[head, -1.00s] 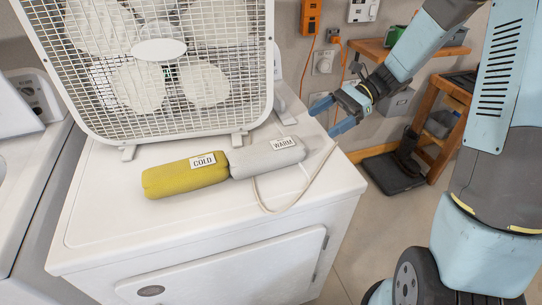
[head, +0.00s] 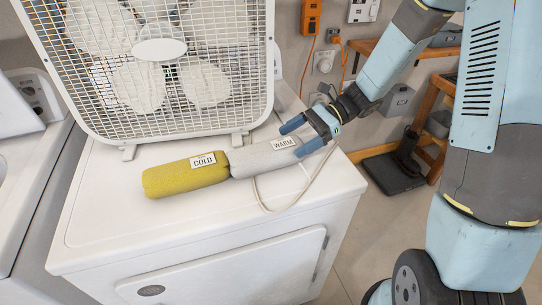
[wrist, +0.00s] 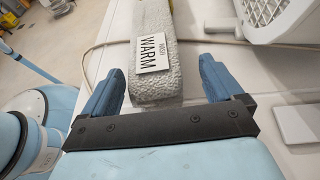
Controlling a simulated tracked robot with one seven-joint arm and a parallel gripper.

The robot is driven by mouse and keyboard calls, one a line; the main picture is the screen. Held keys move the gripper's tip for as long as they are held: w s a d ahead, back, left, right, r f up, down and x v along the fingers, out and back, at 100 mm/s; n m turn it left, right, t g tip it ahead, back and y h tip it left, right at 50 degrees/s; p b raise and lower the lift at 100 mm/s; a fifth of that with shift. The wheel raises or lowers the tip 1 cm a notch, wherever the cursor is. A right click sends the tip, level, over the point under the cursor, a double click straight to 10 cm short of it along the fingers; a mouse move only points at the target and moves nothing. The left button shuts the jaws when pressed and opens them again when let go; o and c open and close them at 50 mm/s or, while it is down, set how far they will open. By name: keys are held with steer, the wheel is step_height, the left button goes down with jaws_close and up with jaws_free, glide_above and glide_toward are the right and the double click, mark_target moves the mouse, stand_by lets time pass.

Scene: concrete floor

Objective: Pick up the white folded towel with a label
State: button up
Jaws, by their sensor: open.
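The white rolled towel (head: 258,160) carries a label reading "WARM" (head: 284,143) and lies on top of the white machine. In the wrist view the towel (wrist: 151,83) runs away from me, its near end between my two blue fingers. My gripper (head: 304,137) is open at the towel's right end, with one finger on each side. In the wrist view the gripper (wrist: 160,90) shows gaps on both sides of the towel, so it does not grip it. A yellow towel labelled "COLD" (head: 170,181) lies end to end with the white one on the left.
A white box fan (head: 160,120) stands just behind the towels. Its pale cord (head: 300,196) loops over the machine top (head: 110,225) near the right edge. The front of the machine top is clear. A wooden shelf stands at the right.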

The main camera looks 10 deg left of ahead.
mark_target(284, 148)
steer(key=x, duration=0.4)
steer(key=shift+s+f, duration=0.25)
steer(key=shift+f, duration=0.05)
steer(key=c, duration=1.1)
steer(key=shift+c, duration=0.2)
